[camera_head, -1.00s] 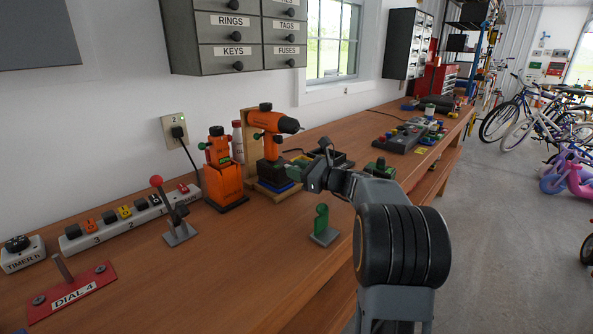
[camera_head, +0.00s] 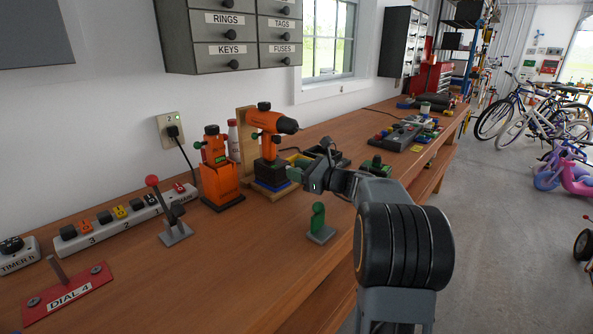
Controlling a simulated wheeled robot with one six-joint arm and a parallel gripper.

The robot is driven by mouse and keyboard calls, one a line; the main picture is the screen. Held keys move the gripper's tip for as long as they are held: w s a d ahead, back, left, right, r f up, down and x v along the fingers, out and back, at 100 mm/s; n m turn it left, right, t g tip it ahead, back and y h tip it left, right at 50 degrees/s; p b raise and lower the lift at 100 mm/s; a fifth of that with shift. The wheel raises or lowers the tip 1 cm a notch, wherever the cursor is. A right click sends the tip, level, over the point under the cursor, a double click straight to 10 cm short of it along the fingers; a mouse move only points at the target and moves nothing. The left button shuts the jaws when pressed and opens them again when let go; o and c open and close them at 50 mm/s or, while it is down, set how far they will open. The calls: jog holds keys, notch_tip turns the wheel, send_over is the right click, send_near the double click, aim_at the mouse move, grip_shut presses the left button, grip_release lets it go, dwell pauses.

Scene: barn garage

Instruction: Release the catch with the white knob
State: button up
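I cannot make out a catch with a white knob in this view. A lever with a red ball knob (camera_head: 152,181) stands on a grey base on the bench, left of the orange tools. My gripper (camera_head: 297,173) is at the far end of my arm, near the orange drill's dark base. It is small and partly hidden by my wrist, so I cannot tell whether its fingers are open or shut.
The wooden bench (camera_head: 240,265) is bare in front. Bicycles (camera_head: 540,115) stand on the right.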

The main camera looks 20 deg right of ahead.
jog(key=shift+o, duration=1.2)
jog(key=v, duration=1.3)
jog(key=shift+s+d, duration=0.25)
jog(key=shift+s, duration=0.1)
